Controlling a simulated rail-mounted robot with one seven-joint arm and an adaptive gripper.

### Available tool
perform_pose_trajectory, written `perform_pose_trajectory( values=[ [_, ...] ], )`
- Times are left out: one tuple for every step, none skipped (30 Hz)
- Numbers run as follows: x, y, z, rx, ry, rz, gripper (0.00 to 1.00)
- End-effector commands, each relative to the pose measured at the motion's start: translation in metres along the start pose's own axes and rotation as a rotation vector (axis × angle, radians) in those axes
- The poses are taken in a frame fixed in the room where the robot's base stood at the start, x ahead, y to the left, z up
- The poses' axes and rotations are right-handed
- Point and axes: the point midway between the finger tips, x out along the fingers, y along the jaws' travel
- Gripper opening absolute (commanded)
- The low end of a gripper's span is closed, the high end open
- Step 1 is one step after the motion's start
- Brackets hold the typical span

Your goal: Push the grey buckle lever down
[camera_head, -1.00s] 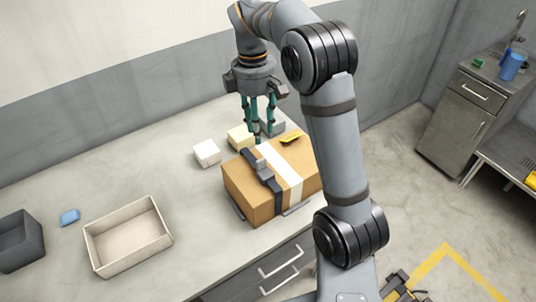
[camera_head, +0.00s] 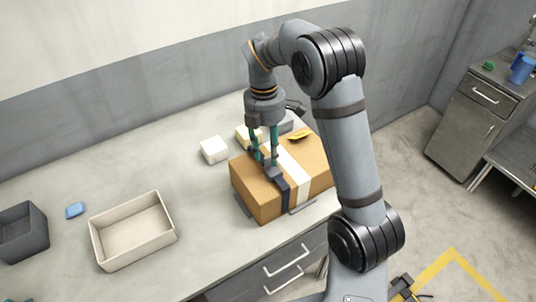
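A cardboard box (camera_head: 257,205) sits on the worktop with a dark strap (camera_head: 284,192) and a white band around it. The grey buckle lever (camera_head: 272,172) is on the strap on the box's top. My gripper (camera_head: 266,162) points down over the box, its teal-and-dark fingertips at the upper end of the buckle. A gap shows between the two fingers. Whether the tips touch the lever cannot be told. The fingers hide part of the buckle and strap, and the lever's exact angle is unclear.
A white block (camera_head: 214,150) and a pale yellow block (camera_head: 243,138) stand behind the box. A yellow item (camera_head: 300,134) lies on the box's top. A beige tray (camera_head: 132,246), a blue item (camera_head: 75,210) and a dark bin (camera_head: 20,232) are at left. The worktop's middle is clear.

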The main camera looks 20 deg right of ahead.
Motion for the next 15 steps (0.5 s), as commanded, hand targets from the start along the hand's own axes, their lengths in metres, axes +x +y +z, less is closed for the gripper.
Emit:
perform_pose_trajectory(
  values=[
    [0.0049,-0.0004,-0.0006,-0.001,0.001,-0.001,0.34],
    [0.0069,-0.0003,-0.0007,-0.001,0.001,-0.001,0.34],
    [0.0089,-0.0003,-0.0006,0.000,0.001,-0.001,0.34],
    [0.0101,-0.0001,-0.0004,0.000,0.001,0.000,0.34],
    [0.0110,-0.0001,-0.0002,0.000,0.001,0.001,0.34],
    [0.0116,0.0000,-0.0002,0.000,0.000,0.001,0.34],
    [0.0119,0.0000,-0.0002,0.000,0.000,0.001,0.34],
    [0.0120,0.0000,-0.0002,0.001,0.000,0.001,0.34],
    [0.0119,0.0000,-0.0002,0.001,0.000,0.001,0.34],
    [0.0119,0.0000,-0.0002,0.001,0.000,0.001,0.34],
    [0.0118,0.0000,-0.0002,0.001,0.000,0.001,0.34],
    [0.0118,0.0000,-0.0002,0.001,0.000,0.001,0.34],
    [0.0117,0.0000,-0.0002,0.001,0.000,0.001,0.34],
    [0.0117,0.0000,-0.0003,0.001,0.000,0.001,0.32],
    [0.0117,0.0000,-0.0003,0.001,0.000,0.001,0.30]
  ],
)
